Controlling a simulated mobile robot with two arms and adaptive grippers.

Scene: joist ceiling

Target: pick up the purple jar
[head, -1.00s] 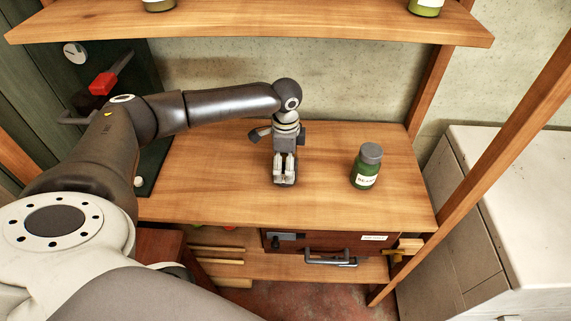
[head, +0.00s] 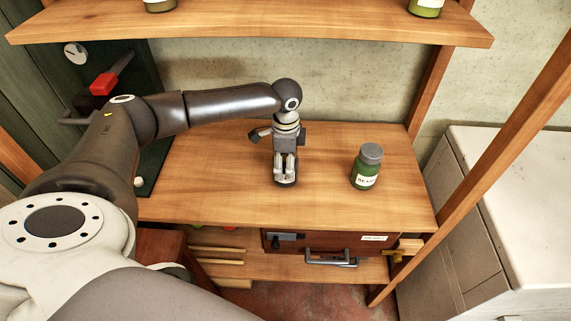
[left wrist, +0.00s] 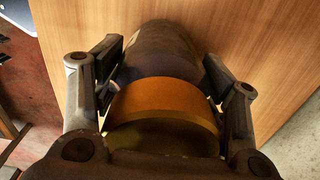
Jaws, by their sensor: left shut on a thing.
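My left gripper (head: 285,176) is over the middle of the wooden shelf board, pointing down. In the left wrist view a jar with a dark, dull purple-brown body (left wrist: 165,48) and an orange-gold lid (left wrist: 165,100) sits between the two fingers of the gripper (left wrist: 160,103). The fingers are shut on it, one on each side. In the head view the jar is almost wholly hidden by my gripper. I cannot tell whether it touches the board. My right gripper is not in view.
A green jar with a grey lid (head: 367,167) stands on the same board (head: 225,195), to the right of my gripper. An upper shelf (head: 300,30) holds jars at its edge. A brown case (head: 330,240) lies below.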

